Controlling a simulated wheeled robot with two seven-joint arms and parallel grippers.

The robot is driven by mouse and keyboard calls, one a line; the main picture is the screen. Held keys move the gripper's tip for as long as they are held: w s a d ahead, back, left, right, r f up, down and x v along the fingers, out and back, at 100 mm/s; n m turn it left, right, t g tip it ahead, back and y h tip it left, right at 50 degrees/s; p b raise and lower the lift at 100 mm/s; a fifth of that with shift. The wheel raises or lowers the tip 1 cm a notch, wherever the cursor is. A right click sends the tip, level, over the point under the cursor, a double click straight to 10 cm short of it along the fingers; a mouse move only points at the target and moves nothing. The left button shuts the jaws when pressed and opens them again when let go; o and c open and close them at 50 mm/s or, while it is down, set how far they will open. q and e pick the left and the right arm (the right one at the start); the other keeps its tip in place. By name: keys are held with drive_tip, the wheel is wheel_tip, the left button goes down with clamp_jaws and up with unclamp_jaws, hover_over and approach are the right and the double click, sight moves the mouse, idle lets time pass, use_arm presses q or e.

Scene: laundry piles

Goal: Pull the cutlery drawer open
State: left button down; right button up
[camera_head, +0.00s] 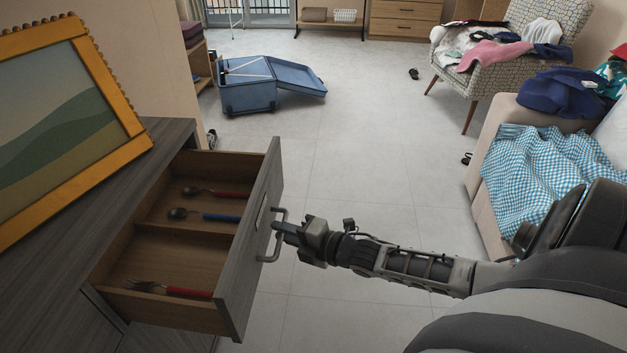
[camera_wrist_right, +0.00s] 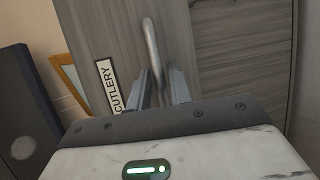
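The cutlery drawer (camera_head: 262,235) stands well out of the grey wooden cabinet (camera_head: 60,235), its inside showing. Its grey bar handle (camera_head: 283,214) is on the front face. My right gripper (camera_head: 279,228) is at this handle, its fingers on either side of the bar and closed on it. In the right wrist view the handle (camera_wrist_right: 150,40) runs between the fingertips (camera_wrist_right: 159,80), beside a label reading CUTLERY (camera_wrist_right: 107,86). Inside the drawer lie a red-handled spoon (camera_head: 215,193), a blue-handled spoon (camera_head: 205,214) and a red-handled fork (camera_head: 172,289). My left gripper is not in view.
An orange-framed picture (camera_head: 140,150) stands on the cabinet top. A blue open suitcase (camera_head: 250,97) lies on the floor beyond. A sofa (camera_head: 487,195) and a patterned armchair (camera_head: 492,78) with clothes are at right. The tiled floor (camera_head: 370,150) between is mostly clear.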

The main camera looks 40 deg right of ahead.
use_arm(q)
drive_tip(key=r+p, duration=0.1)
drive_tip(key=p, duration=0.1)
drive_tip(key=shift+p, duration=0.35)
use_arm(e)
drive_tip(key=v, duration=1.5)
